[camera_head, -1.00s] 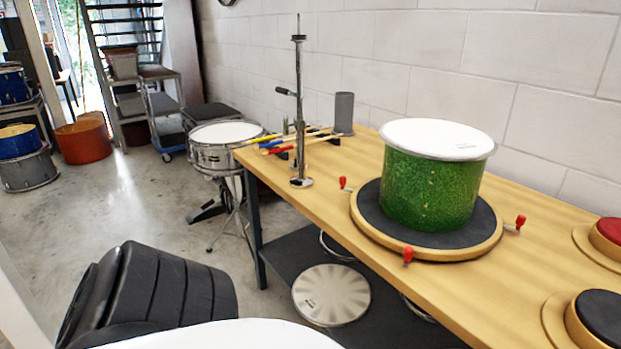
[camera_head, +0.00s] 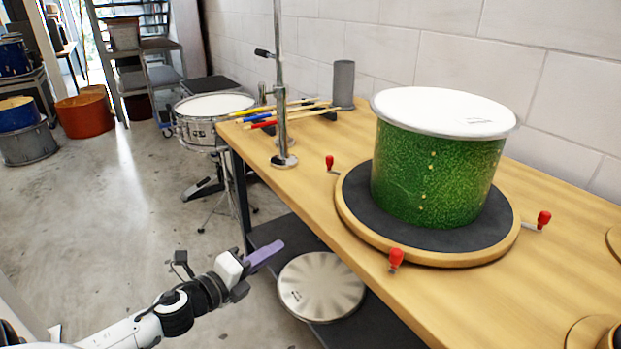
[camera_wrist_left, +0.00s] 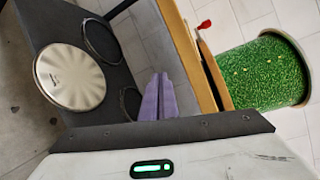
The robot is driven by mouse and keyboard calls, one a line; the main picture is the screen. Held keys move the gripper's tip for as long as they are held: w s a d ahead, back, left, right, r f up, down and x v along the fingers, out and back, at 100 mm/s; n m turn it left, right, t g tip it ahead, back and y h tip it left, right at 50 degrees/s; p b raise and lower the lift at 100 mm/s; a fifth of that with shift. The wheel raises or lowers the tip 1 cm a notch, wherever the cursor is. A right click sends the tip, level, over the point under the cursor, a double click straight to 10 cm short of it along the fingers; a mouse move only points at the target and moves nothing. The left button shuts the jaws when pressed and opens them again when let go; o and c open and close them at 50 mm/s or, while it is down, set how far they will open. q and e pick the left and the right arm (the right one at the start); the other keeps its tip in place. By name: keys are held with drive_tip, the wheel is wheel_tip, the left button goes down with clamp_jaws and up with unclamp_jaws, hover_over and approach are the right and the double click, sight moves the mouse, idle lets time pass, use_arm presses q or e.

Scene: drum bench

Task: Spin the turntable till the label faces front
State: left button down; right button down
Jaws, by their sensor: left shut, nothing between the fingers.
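The turntable (camera_head: 351,222) is a round wooden disc with a dark top, lying on the bench. Several red-knobbed pegs stick out from its rim, one at the front (camera_head: 396,258), one at the right (camera_head: 543,219) and one at the back left (camera_head: 329,163). A green sparkly drum (camera_head: 437,178) with a white head stands upright on it; no clear label shows on its visible side. The drum also shows in the left wrist view (camera_wrist_left: 262,72). My left gripper (camera_head: 268,253) is shut and empty, off the bench's front edge, left of the turntable and apart from it. My right gripper is out of view.
The wooden bench (camera_head: 459,310) has a lower shelf with a round metal cymbal-like disc (camera_head: 320,287). A snare drum (camera_head: 213,106) is beyond the bench's left end.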

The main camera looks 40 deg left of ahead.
use_arm(q)
drive_tip(key=w+a+r+m+t+h+b, duration=0.1)
drive_tip(key=w+a+r+m+h, duration=0.15)
drive_tip(key=r+m, duration=0.45)
drive_tip(key=w+a+r+m+h+b, duration=0.1)
drive_tip(key=w+a+r+m+b, duration=0.15)
drive_tip(key=r+m, duration=0.5)
drive_tip(key=m+p, duration=0.2)
approach(327, 161)
drive_tip(key=shift+n+y, duration=0.25)
drive_tip(key=w, duration=0.3)
drive_tip(key=w+d, duration=0.1)
drive_tip(key=w, duration=0.2)
drive_tip(key=shift+w+d, duration=0.15)
drive_tip(key=shift+f, duration=0.1)
